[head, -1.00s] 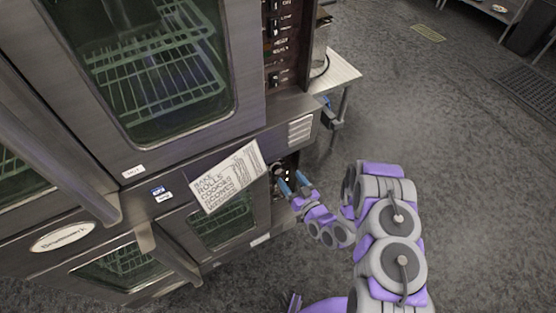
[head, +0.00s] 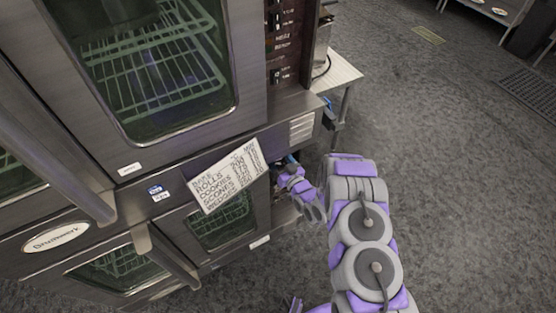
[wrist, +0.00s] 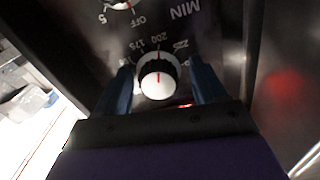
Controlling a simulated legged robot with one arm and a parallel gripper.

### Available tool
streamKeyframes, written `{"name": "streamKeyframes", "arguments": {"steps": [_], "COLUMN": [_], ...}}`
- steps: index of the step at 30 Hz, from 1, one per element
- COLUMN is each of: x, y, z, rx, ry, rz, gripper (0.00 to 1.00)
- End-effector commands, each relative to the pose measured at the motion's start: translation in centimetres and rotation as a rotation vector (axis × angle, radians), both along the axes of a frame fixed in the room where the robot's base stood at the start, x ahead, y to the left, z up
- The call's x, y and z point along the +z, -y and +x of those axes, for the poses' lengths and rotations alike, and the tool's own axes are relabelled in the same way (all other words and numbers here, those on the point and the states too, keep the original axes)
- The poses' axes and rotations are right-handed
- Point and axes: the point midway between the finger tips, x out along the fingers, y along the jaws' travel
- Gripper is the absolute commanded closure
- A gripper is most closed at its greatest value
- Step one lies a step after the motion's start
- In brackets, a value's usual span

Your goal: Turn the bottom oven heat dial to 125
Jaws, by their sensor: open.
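The heat dial (wrist: 158,80) is a white-faced knob with a black rim and a red pointer line, on the dark control panel in the wrist view. My gripper (wrist: 162,82) is open, with one blue finger on each side of the dial. I cannot tell whether the fingers touch it. In the head view my gripper (head: 287,162) reaches into the lower control panel beside the bottom oven (head: 222,222), and my arm hides the dial.
Another dial (wrist: 122,4), with 5 and OFF marks, sits further up the panel in the wrist view. A paper sheet (head: 228,176) hangs on the oven front, left of my gripper.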

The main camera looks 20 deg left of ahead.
Motion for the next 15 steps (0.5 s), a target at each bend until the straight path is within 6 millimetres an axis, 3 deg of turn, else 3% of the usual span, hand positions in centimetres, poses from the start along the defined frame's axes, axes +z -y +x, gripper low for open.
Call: {"name": "streamKeyframes", "arguments": {"steps": [5,15], "x": [-0.03,-0.26], "y": [-0.01,-0.50], "z": [0.04,0.00], "rx": [-0.002,0.000], "ry": [0.000,0.000], "rz": [-0.002,-0.008], "gripper": [0.31,0.64]}}
